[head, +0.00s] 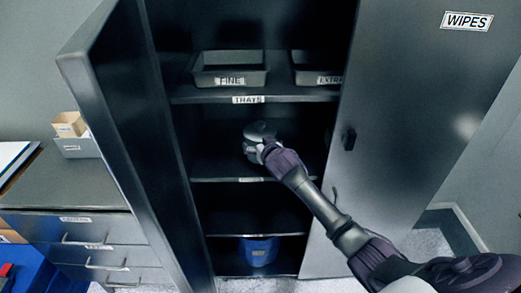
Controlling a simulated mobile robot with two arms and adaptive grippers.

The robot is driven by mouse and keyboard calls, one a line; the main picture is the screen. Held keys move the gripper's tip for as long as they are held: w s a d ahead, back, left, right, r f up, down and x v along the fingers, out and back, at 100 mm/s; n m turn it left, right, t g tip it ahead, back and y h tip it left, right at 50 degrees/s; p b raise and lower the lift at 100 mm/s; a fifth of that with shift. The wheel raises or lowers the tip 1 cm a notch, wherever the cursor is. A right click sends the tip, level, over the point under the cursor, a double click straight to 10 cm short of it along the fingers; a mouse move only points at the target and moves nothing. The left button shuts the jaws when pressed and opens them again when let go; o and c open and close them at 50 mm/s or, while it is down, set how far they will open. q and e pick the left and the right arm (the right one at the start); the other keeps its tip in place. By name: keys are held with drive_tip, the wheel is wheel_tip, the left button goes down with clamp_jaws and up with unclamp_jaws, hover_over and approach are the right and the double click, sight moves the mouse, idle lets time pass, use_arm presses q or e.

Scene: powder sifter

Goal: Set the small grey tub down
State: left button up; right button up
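The small grey tub (260,131) is inside the open dark cabinet, over the middle shelf (228,172). My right arm reaches in from the lower right. My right gripper (256,150) is at the near side of the tub and appears closed on it. The fingers are small and partly hidden against the tub. I cannot tell whether the tub's base touches the shelf. My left gripper is out of view.
The upper shelf, labelled TRAYS, holds the FINE tray (230,70) and the EXTRA tray (318,73). A blue bin (259,252) stands at the cabinet bottom. The cabinet's left door (125,110) stands open beside a drawer unit (75,180). The lower shelf (225,222) looks bare.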

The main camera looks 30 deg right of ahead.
drive_tip(key=shift+f, duration=1.25)
drive_tip(key=shift+f, duration=0.1)
drive_tip(key=o, duration=1)
drive_tip(key=shift+s, duration=0.1)
drive_tip(key=v, duration=1.2)
drive_tip(key=shift+b, duration=0.35)
